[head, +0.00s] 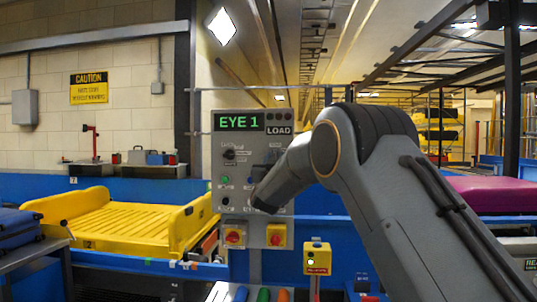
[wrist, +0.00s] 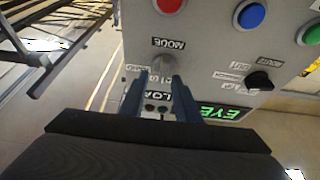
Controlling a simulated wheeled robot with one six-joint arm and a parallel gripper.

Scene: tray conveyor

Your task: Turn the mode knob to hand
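The control panel (head: 225,140) stands upright ahead of me, with a green EYE 1 display at its top. In the wrist view, which shows the panel upside down, a small grey knob (wrist: 164,62) sits beside the MODE label (wrist: 168,43). My gripper (wrist: 159,78) is open, its two fingers apart and pointing at the panel. The grey knob lies just past the fingertips, in line with the gap; I cannot tell whether they touch it. In the head view my arm hides this knob, and its setting is unreadable.
A black knob (wrist: 260,80) sits beside the grey one and also shows in the head view (head: 230,154). A red button (wrist: 169,4) and a blue button (wrist: 250,14) are close by. A yellow tray (head: 110,228) lies left.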

